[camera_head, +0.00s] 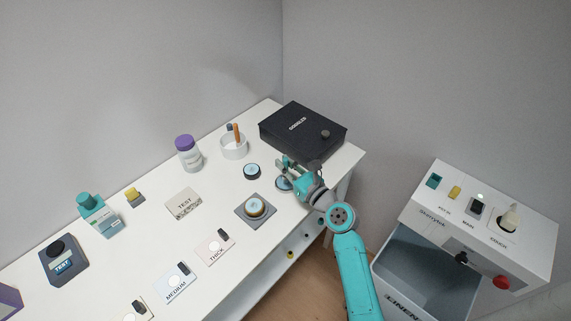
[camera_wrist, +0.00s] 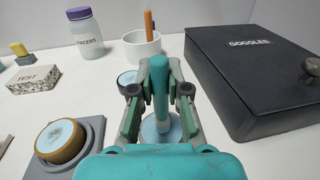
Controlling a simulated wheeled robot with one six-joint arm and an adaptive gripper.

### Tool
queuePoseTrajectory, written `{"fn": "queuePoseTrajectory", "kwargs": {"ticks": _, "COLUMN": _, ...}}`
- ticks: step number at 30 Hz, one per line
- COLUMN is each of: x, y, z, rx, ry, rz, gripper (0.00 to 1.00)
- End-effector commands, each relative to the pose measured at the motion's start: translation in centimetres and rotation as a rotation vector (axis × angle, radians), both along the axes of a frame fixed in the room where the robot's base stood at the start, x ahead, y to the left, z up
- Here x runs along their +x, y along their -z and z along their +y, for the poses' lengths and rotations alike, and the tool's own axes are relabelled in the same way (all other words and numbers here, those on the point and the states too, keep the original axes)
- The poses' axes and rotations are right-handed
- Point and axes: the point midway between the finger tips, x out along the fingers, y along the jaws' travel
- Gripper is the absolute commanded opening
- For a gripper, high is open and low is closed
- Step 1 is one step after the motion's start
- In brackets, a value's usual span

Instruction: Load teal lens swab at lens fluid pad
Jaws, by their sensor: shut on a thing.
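My gripper (camera_head: 291,170) is over the right part of the white table, in front of the black box. In the wrist view its fingers (camera_wrist: 160,88) are shut on the teal lens swab (camera_wrist: 160,75), which stands roughly upright between them. A round pale blue pad (camera_wrist: 150,132) lies directly behind and below the swab; it also shows partly hidden beside my gripper in the head view (camera_head: 282,184). It looks like the lens fluid pad, but no label on it is readable. I cannot tell whether the swab's tip touches it.
A dark-rimmed blue disc (camera_head: 252,171) and a gold-ringed disc on a grey base (camera_head: 255,209) are to the left. The black GOGGLES box (camera_head: 303,130) stands close behind. A white cup (camera_head: 233,147) and purple-capped jar (camera_head: 189,154) stand further back. A white control cabinet (camera_head: 480,215) is at right.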

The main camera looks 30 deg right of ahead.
Motion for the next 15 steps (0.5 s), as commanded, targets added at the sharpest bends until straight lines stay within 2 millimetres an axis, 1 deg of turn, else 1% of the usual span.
{"fn": "queuePoseTrajectory", "kwargs": {"ticks": 9, "x": 0.0, "y": 0.1, "z": 0.0, "rx": 0.001, "ry": -0.001, "rz": 0.003, "gripper": 0.0}}
{"fn": "queuePoseTrajectory", "kwargs": {"ticks": 15, "x": 0.0, "y": -1.0, "z": 0.0, "rx": 0.0, "ry": -0.002, "rz": 0.002, "gripper": 0.0}}
